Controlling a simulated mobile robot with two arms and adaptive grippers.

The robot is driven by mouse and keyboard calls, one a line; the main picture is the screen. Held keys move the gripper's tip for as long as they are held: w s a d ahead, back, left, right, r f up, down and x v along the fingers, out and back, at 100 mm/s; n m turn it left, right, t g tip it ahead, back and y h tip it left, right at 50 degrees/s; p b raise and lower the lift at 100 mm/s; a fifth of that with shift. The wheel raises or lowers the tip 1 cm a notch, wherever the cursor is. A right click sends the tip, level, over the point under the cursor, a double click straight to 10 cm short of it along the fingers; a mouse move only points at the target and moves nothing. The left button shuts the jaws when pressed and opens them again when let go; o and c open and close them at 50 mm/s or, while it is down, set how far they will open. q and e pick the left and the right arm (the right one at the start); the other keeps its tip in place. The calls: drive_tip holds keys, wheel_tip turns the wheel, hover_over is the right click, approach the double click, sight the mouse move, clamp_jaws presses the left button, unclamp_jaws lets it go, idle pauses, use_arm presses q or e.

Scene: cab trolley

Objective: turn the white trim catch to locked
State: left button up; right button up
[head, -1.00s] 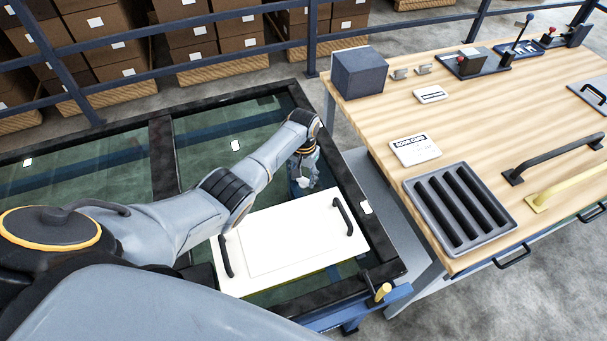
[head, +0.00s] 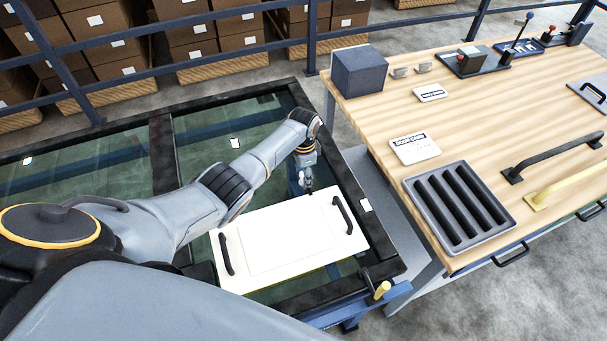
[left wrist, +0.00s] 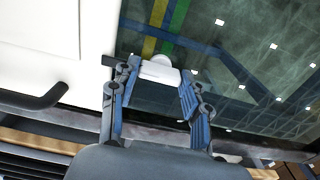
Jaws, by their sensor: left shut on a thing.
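The white trim panel (head: 290,242) lies on the dark-framed glass with a black handle at each end. The white trim catch (left wrist: 160,70) is a small rounded white piece at the panel's edge in the left wrist view, over the glass. My left gripper (head: 309,190) points down at the panel's far edge. In the left wrist view its two blue fingers (left wrist: 158,76) stand on either side of the catch, shut on it. The catch is too small and covered to make out in the head view. I cannot tell which way it is turned. My right gripper is not in view.
A wooden workbench (head: 450,110) stands to the right with a dark box (head: 359,71), a ribbed grey tray (head: 459,208), a card (head: 415,149) and bar handles. A yellow-gripped lever (head: 382,290) is at the glass frame's near corner. Railings and stacked cartons stand behind.

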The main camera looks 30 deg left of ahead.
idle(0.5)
use_arm(q)
drive_tip(key=o, duration=1.2)
drive_tip(key=shift+c, duration=0.2)
wheel_tip(320, 180, up, 12)
